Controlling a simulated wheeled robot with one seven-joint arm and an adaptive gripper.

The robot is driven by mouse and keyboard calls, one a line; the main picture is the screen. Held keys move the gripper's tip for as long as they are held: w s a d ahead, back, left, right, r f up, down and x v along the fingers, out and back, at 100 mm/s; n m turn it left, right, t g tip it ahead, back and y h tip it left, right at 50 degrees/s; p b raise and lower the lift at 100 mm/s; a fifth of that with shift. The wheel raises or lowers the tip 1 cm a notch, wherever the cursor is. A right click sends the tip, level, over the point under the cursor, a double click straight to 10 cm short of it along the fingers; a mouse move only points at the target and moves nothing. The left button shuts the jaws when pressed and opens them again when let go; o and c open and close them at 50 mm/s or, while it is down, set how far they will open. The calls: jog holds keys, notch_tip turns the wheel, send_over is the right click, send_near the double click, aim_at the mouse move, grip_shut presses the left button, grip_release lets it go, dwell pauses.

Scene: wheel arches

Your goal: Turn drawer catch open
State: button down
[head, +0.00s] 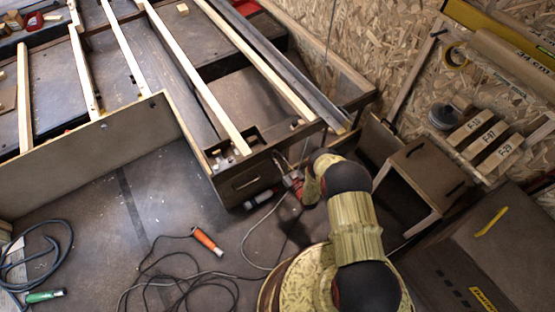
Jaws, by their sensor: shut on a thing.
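The drawer (228,189) is a brown box front with a dark slot handle, at the middle of the head view below the slatted frame. My arm reaches up from the bottom right, and my gripper (287,176), with red and dark parts, is at the right end of the drawer front. The gripper is small here and partly hidden by my own wrist. It is shut on the drawer catch, which is largely covered by the fingers. How far the catch is turned cannot be told.
Pale wooden slats (210,85) run above the drawer. An orange-handled tool (207,241) and loose dark cables (180,285) lie on the floor to the left. An open brown box (418,180) stands close to the right of my arm. Labelled blocks (480,140) sit farther right.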

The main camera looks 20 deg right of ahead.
jog(key=shift+m, duration=0.4)
jog(key=m, duration=0.8)
jog(key=shift+d+f+m, duration=0.1)
jog(key=shift+m, duration=4.4)
jog(key=shift+f, duration=0.1)
jog(key=shift+d, duration=0.1)
jog(key=c, duration=1.7)
grip_release()
